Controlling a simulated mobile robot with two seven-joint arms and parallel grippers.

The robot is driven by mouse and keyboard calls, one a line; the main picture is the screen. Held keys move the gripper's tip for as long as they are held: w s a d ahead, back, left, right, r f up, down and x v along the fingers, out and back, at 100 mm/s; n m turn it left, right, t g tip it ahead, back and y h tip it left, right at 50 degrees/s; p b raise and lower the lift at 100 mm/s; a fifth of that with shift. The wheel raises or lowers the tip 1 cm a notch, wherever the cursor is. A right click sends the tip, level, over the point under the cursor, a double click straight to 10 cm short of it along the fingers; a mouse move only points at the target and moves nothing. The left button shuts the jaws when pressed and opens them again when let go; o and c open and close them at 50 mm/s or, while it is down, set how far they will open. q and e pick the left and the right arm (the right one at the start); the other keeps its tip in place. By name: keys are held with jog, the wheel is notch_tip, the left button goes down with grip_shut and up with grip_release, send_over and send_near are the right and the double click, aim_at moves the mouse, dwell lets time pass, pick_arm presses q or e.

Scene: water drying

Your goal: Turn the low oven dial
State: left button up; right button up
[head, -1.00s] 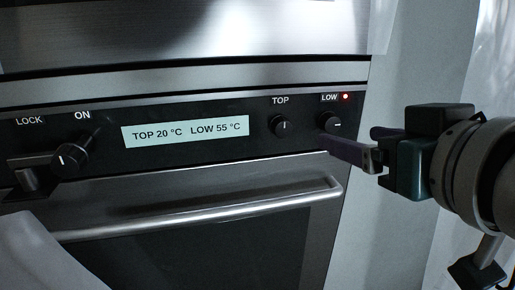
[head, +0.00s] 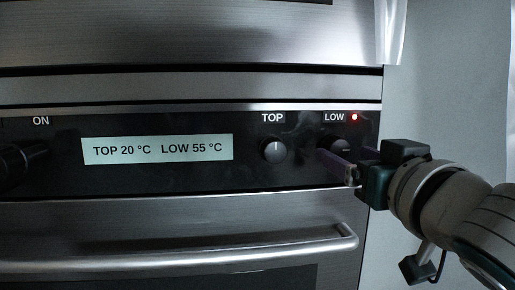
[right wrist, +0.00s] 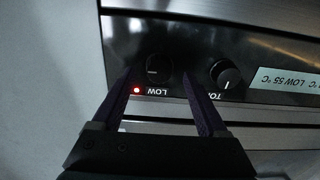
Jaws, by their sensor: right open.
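The low oven dial (head: 341,146) is a round black knob on the black control panel, under the LOW label and a lit red light. In the right wrist view the low dial (right wrist: 159,69) shows upside down with a short pale mark. My right gripper (head: 338,165) is open at the low dial, its purple fingers partly covering it in the head view. In the right wrist view the fingers (right wrist: 157,78) lie to either side of the dial, with gaps showing; contact cannot be told. The display (head: 157,149) reads TOP 20 °C, LOW 55 °C. My left gripper is out of view.
The top dial (head: 273,149) is close to the left of the low dial. The oven door handle (head: 220,253) runs across below the panel. A dark knob (head: 22,162) under the ON label is at the left edge. A plain grey wall (head: 440,100) is on the right.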

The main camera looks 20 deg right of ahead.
jog(key=shift+x, duration=1.1)
grip_shut()
